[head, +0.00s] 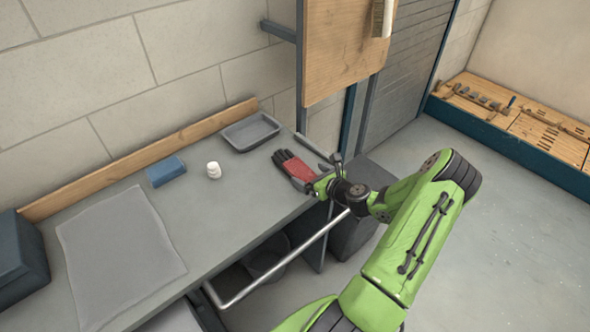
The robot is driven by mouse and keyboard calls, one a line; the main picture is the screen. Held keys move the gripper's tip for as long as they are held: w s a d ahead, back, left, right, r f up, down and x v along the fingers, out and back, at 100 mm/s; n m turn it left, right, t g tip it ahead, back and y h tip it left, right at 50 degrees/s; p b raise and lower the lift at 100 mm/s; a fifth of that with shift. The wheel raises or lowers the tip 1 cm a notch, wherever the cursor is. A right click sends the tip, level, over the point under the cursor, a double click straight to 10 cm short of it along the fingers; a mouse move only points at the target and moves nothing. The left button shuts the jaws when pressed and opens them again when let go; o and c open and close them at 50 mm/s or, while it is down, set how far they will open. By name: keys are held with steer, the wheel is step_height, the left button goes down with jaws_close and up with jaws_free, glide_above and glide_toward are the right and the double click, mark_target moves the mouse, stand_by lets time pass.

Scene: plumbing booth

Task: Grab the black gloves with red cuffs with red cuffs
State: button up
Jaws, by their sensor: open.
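The black gloves with red cuffs (296,170) lie on the grey bench top near its right end. The black fingers point to the upper left and the red cuff is toward the lower right. My gripper (319,178) is at the cuff end of the gloves, at the right end of the bench. It is open. Its fingers are small in this view, and I cannot tell whether they touch the cuff or reach around it.
A grey tray (250,132), a small white bottle (213,170) and a blue box (166,172) stand along the back of the bench. A pale sheet (118,258) lies at left. A metal rail (282,262) runs along the front edge. A wooden board (343,50) stands behind.

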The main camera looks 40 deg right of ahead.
mark_target(300, 169)
steer(key=x, duration=0.5)
steer(key=shift+w, duration=0.1)
